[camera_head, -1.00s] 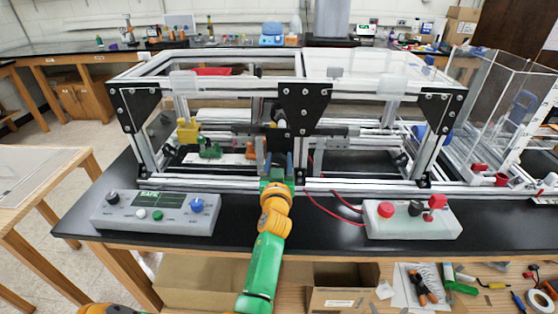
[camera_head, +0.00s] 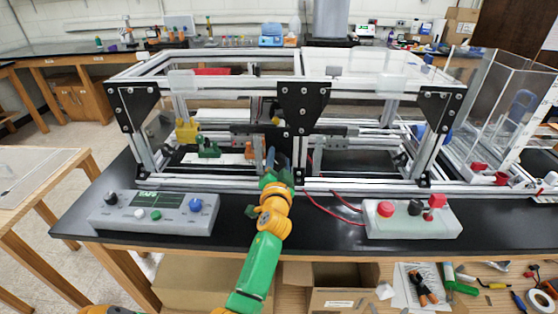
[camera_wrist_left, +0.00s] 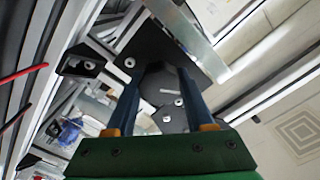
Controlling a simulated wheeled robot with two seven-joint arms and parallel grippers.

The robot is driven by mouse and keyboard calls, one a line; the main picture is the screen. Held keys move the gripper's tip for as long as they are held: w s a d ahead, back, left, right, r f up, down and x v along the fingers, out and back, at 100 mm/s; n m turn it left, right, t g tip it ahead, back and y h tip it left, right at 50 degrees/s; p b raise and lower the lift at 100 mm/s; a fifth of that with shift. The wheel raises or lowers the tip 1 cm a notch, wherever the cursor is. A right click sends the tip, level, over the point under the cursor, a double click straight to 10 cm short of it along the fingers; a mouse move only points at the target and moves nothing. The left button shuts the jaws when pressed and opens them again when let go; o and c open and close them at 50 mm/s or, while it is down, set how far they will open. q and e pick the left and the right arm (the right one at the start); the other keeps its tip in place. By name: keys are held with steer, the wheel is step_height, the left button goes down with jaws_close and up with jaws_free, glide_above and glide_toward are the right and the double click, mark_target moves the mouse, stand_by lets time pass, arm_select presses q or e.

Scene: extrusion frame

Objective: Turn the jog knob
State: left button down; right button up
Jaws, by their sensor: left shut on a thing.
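My left gripper (camera_head: 278,158) reaches up from the bottom of the head view to the front of the extrusion frame, just below its black middle bracket. In the left wrist view its two blue fingers (camera_wrist_left: 155,100) are closed on a dark, faceted knob (camera_wrist_left: 155,80), which appears to be the jog knob. The fingers mostly hide the knob in the head view. A dark plate lies behind the knob. My right gripper is not in view.
The aluminium extrusion frame (camera_head: 220,183) spans the black bench top. A grey control box (camera_head: 155,213) with knobs and buttons stands front left. A pale box (camera_head: 412,221) with a red button and red switch stands front right. Red cables (camera_head: 325,207) run between.

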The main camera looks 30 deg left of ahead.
arm_select(q)
steer(key=m, duration=0.4)
steer(key=shift+r+m+p, duration=0.1)
steer(key=shift+m+p, duration=0.2)
steer(key=shift+m, duration=1)
steer(key=c, duration=0.6)
jaws_free()
steer(key=shift+a, duration=0.1)
steer(key=shift+o, duration=0.2)
steer(key=shift+w+a+f, duration=0.1)
steer(key=shift+a+f, duration=0.1)
steer(key=v, duration=0.7)
steer(key=shift+d, duration=0.1)
